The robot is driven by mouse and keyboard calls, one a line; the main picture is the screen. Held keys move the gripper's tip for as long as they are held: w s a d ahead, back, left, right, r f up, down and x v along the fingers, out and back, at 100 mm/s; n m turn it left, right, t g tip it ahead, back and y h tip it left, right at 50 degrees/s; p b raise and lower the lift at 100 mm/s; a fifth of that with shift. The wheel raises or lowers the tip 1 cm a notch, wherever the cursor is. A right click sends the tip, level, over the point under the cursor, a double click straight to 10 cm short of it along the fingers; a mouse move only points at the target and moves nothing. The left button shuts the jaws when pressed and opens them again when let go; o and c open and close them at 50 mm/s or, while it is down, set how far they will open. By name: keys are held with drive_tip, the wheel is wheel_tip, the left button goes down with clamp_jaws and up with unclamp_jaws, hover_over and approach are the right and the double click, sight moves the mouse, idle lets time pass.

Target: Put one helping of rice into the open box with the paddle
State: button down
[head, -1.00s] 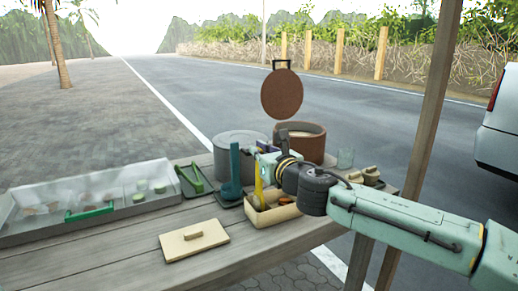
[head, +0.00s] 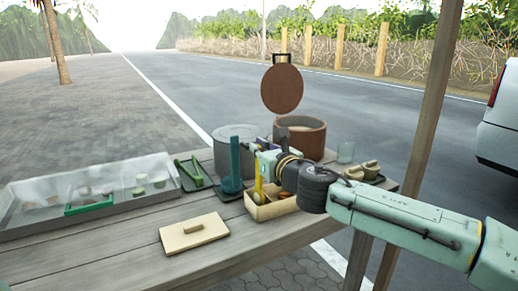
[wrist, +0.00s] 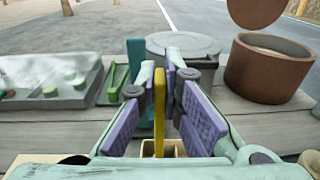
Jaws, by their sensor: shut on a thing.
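My gripper (wrist: 168,85) is shut on the upright yellow paddle (wrist: 159,115), which shows between its purple finger pads in the wrist view. In the head view the paddle (head: 258,180) points down at the left part of the open wooden box (head: 268,212). Its lower end is hidden by the box wall, and I cannot tell whether it touches the bottom. Brown food shows in the box's right part, partly behind my gripper. The brown rice pot (head: 312,146) stands behind with its round lid (head: 282,88) raised; something pale shows inside.
A teal upright tool (head: 235,165) stands in a dark holder left of the box. A grey pot (head: 228,148) is behind it. Green tongs (head: 190,172), a clear-covered tray (head: 30,222), a wooden lid (head: 195,232) and a glass (head: 345,152) are around.

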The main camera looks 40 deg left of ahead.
drive_tip(key=shift+f, duration=0.4)
idle(0.6)
wheel_tip(320, 180, up, 10)
drive_tip(key=p, duration=0.9)
drive_tip(key=shift+r, duration=0.1)
idle(0.5)
